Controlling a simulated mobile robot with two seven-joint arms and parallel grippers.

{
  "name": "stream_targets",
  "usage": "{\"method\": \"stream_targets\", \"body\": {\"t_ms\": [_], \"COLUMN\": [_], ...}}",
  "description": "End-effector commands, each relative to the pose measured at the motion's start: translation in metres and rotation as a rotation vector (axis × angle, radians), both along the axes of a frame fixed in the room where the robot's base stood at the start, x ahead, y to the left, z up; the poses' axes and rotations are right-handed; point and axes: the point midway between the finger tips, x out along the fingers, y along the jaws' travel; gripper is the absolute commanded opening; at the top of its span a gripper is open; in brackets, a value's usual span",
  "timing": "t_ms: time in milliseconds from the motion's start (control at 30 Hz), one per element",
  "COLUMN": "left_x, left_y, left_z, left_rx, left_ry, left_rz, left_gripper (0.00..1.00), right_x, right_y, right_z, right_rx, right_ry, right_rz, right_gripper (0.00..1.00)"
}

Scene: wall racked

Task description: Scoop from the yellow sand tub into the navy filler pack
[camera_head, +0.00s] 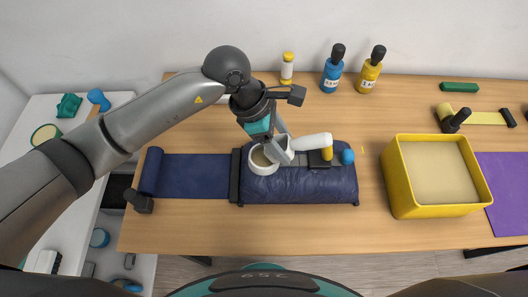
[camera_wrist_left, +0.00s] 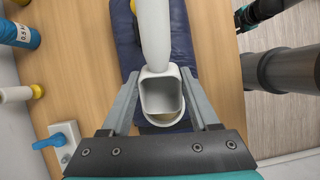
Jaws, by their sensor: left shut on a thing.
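My left gripper (camera_head: 285,143) is shut on a white scoop (camera_head: 312,142) over the navy filler pack (camera_head: 300,188). In the left wrist view the scoop (camera_wrist_left: 155,40) shows a long white handle and a squarish hollow part between the fingers. A round white rim (camera_head: 256,168) with a tan inside shows just left of the fingers. I cannot tell if it is the scoop's cup or the pack's mouth. The yellow sand tub (camera_head: 402,200), with tan sand, stands to the right of the pack. What looks like my right gripper (camera_wrist_left: 265,10) is partly cut off in the left wrist view.
A navy roll (camera_head: 152,170) with its strip lies left of the pack. Blue and yellow bottles (camera_head: 332,72) (camera_head: 369,74) and a small white-yellow jar (camera_head: 287,68) stand at the back. A purple mat (camera_head: 505,190) lies right of the tub. Bare wood separates pack and tub.

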Motion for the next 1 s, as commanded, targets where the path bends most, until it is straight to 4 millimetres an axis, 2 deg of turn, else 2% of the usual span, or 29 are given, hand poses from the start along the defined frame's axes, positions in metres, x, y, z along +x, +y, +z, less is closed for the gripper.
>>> {"method": "stream_targets", "body": {"t_ms": [800,1000], "left_x": [0.000,0.000], "left_y": [0.000,0.000], "left_z": [0.064,0.070], "left_rx": [0.001,0.000], "left_ry": [-0.003,0.000], "left_rz": [-0.001,-0.001], "left_gripper": [0.05,0.05], "right_x": [0.000,0.000], "right_y": [0.000,0.000], "right_z": [0.038,0.041], "right_rx": [0.000,0.000], "right_ry": [0.000,0.000], "right_rz": [0.000,0.000], "right_gripper": [0.50,0.50]}}
